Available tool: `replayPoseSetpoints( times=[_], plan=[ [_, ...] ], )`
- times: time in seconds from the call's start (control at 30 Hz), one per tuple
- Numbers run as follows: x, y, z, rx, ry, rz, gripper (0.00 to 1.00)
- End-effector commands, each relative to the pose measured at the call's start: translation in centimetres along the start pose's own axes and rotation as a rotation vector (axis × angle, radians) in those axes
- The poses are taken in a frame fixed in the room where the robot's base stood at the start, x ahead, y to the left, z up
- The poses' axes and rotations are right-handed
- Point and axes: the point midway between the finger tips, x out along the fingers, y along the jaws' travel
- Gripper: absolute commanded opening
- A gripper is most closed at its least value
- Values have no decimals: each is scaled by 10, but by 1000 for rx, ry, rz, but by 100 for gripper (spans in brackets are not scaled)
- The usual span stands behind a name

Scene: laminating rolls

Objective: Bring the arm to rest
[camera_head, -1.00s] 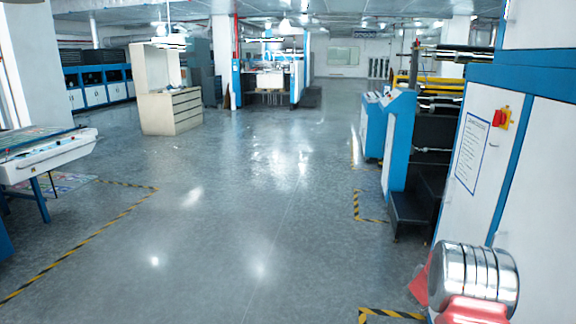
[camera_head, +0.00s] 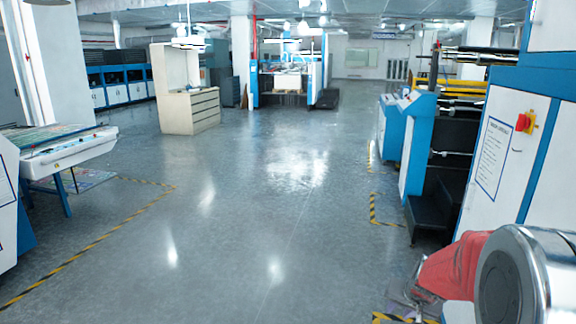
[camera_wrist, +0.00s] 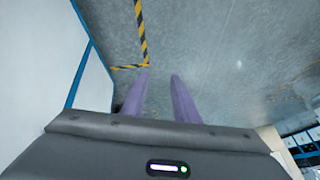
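My arm shows at the lower right of the head view, with a silver joint and a red link. My gripper (camera_head: 416,306) is partly visible there beyond the red link, low over the floor, but its fingers are hard to make out. In the wrist view, the two purple fingers of my gripper (camera_wrist: 161,75) stand apart with only bare floor seen between them. The gripper is open and empty.
A white and blue machine cabinet (camera_head: 500,150) with a red switch stands close on the right. Black steps (camera_head: 432,218) lie beyond it. A white table machine (camera_head: 70,150) stands at the left. The grey floor (camera_head: 260,220) between is clear, with yellow-black tape lines.

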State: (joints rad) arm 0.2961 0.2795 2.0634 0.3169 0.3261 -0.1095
Motion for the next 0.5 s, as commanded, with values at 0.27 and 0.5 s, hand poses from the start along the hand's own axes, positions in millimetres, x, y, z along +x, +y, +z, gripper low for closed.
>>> replayPoseSetpoints(
  times=[0.27,0.5],
  plan=[
    [-66,-22,60,-86,-122,-12,27],
    [-117,-28,108,-158,-199,-2,27]
  ],
)
